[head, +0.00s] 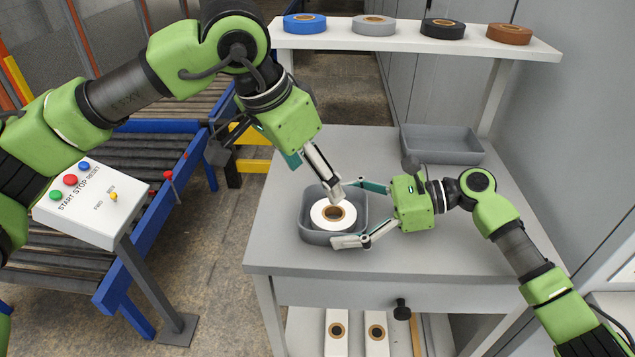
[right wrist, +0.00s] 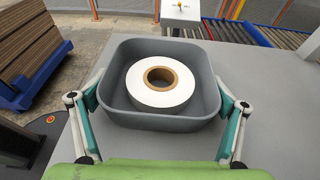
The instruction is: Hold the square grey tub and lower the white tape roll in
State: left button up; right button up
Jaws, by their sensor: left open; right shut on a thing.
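The square grey tub (head: 305,231) stands on the light grey table, and in the right wrist view the tub (right wrist: 160,123) is seen close. The white tape roll (head: 320,215) with its brown core lies flat inside the tub; it also shows in the right wrist view (right wrist: 160,97). My right gripper (head: 349,213) is shut on the tub, one finger at each of two opposite sides. Its fingers also show at both sides in the right wrist view (right wrist: 160,112). My left gripper (head: 331,190) is open and empty, pointing down just above the roll at the tub's far side.
An empty grey tray (head: 440,157) stands at the table's back right. A raised shelf (head: 390,42) behind carries blue, grey, black and brown rolls. A roller conveyor (head: 150,160) and a button panel (head: 93,203) are at the left. The table's front right is clear.

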dwell(0.3)
jog(key=o, duration=0.6)
jog(key=shift+o, duration=0.2)
